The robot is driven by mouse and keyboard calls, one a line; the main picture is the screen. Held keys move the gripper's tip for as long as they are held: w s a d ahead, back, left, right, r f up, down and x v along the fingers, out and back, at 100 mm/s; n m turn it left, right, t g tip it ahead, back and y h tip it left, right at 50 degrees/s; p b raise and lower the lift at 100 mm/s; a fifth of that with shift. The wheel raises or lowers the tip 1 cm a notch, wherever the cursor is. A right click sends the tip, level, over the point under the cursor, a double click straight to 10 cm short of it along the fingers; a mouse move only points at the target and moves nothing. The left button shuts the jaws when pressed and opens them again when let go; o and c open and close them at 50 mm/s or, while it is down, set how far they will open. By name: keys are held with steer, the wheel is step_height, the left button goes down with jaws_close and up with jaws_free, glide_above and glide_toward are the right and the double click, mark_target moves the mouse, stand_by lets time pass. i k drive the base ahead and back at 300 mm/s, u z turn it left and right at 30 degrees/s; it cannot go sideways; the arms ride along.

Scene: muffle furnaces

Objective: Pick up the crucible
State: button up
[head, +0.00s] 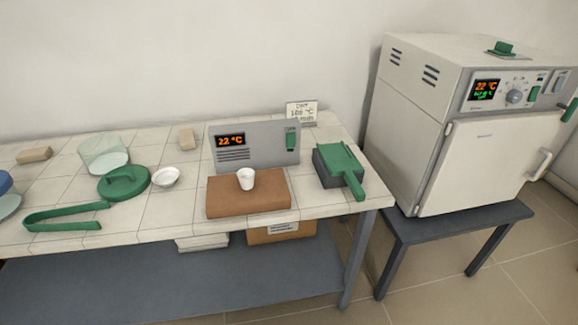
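A small white crucible (246,180) stands upright on a brown block (228,200) near the front edge of the tiled bench (170,217). It is directly in front of a grey control box (257,156) whose display reads 22 °C. A shallow white dish (165,177) stands to its left on the bench. My gripper is not in view.
Green tongs (65,211), a green lid (124,183) and a glass vessel (103,154) lie left of the crucible. A dark block with a green handled part (341,165) is at the right. A large furnace (430,125) stands on a separate low table (450,228).

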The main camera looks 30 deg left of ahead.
mark_target(246, 176)
steer(key=u, duration=0.1)
steer(key=i, duration=0.65)
steer(key=u, duration=0.9)
steer(key=i, duration=0.35)
steer(key=u, duration=0.4)
